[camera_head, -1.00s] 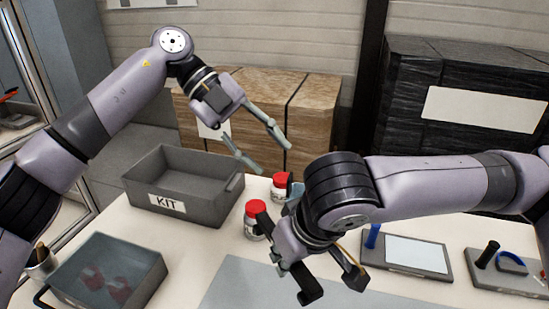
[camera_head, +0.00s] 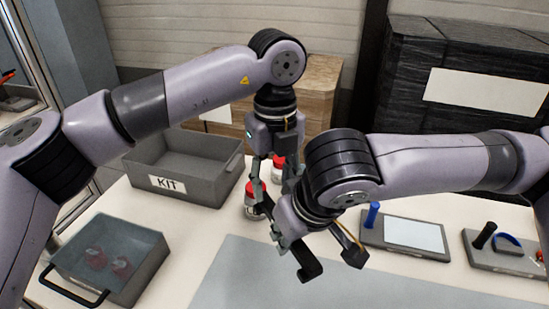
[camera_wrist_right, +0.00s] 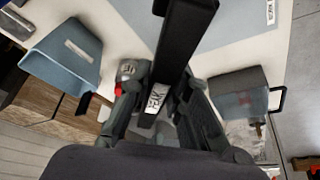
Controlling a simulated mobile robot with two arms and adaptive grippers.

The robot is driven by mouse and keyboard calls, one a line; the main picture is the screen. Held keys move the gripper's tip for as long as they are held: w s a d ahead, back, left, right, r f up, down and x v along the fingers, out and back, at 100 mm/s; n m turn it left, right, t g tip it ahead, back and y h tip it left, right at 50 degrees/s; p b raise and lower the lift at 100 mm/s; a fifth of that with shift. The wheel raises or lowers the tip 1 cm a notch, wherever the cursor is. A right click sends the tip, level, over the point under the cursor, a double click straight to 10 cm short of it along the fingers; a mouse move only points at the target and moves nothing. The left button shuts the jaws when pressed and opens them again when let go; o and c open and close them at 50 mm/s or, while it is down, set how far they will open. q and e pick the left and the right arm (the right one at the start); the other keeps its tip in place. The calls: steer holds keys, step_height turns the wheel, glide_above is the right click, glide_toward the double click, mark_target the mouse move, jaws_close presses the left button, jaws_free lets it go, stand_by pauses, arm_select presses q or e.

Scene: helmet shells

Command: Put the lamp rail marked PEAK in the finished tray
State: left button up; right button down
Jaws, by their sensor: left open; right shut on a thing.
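The black lamp rail (camera_wrist_right: 178,50) runs up the right wrist view, with a pale label reading PEAK near its lower end. My right gripper (camera_wrist_right: 158,108) is shut on that end; in the head view the right gripper (camera_head: 312,250) is above the table's middle. A blue-grey open tray (camera_wrist_right: 68,58) with a white label lies left of the rail in the right wrist view. Its label is too small to read, and I cannot make it out in the head view. My left gripper (camera_head: 270,200) is open, pointing down among the red-capped jars.
Red-capped jars (camera_head: 253,190) stand close to both grippers. The grey KIT bin (camera_head: 200,185) stands at the back left. A handled container (camera_head: 150,280) with reddish contents is front left. A grey mat (camera_head: 235,285) lies clear in front. Boards with upright handles (camera_head: 425,248) are at the right.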

arm_select(q)
steer(key=shift+f, duration=1.45)
arm_select(e)
steer(key=shift+r, duration=0.1)
arm_select(q)
steer(key=shift+d+r, duration=0.15)
jaws_close()
arm_select(e)
steer(key=shift+a, duration=0.15)
steer(key=c, duration=1.6)
jaws_free()
steer(key=shift+o, duration=1.2)
